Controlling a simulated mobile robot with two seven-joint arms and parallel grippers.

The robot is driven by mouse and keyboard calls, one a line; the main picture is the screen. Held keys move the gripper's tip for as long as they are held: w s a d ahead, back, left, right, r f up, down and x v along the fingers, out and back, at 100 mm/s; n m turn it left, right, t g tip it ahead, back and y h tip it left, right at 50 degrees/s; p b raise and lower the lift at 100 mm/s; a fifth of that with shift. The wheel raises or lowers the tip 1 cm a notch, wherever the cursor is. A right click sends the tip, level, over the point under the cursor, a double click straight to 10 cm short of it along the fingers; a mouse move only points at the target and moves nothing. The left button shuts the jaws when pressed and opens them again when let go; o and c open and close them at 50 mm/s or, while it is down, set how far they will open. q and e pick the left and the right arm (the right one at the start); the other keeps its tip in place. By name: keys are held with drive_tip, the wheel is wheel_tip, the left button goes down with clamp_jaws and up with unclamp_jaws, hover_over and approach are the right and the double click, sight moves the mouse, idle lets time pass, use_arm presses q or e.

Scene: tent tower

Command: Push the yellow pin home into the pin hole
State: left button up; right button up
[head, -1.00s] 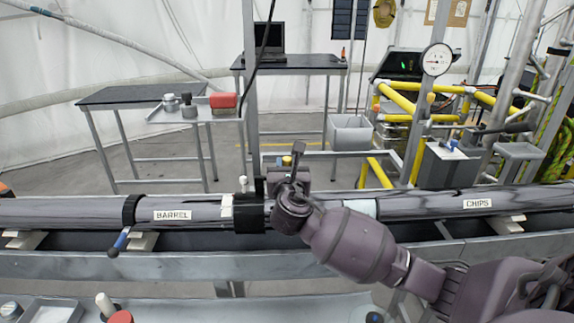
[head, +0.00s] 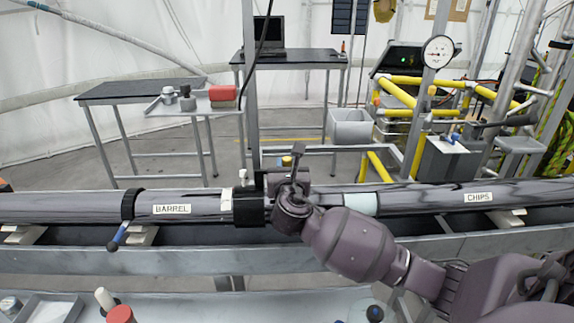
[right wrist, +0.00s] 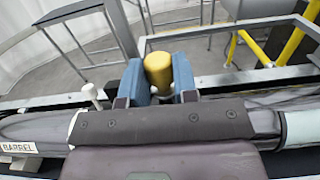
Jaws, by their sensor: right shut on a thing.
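The yellow pin (right wrist: 158,72) stands upright between the two blue-grey fingers of my right gripper (right wrist: 160,84) in the right wrist view. The fingers are shut on it, and its rounded top shows above and between them. In the head view only a small yellow tip of the pin (head: 287,161) shows at my right gripper (head: 290,176), above the black collar (head: 250,208) on the long pipe. The pin hole is hidden behind my gripper and wrist, so I cannot tell how deep the pin sits. My left gripper is not in view.
The long pipe carries a BARREL label (head: 171,209) and a CHIPS label (head: 478,197). A small white-topped peg (head: 242,175) stands beside the collar. A blue-handled lever (head: 117,238) hangs at the left clamp. Yellow railings (head: 405,98) and tables stand behind.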

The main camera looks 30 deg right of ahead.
drive_tip(key=shift+f, duration=0.6)
drive_tip(key=shift+f+b, duration=0.35)
drive_tip(key=shift+f, duration=0.15)
drive_tip(key=o, duration=1)
drive_tip(key=shift+s+a, duration=0.1)
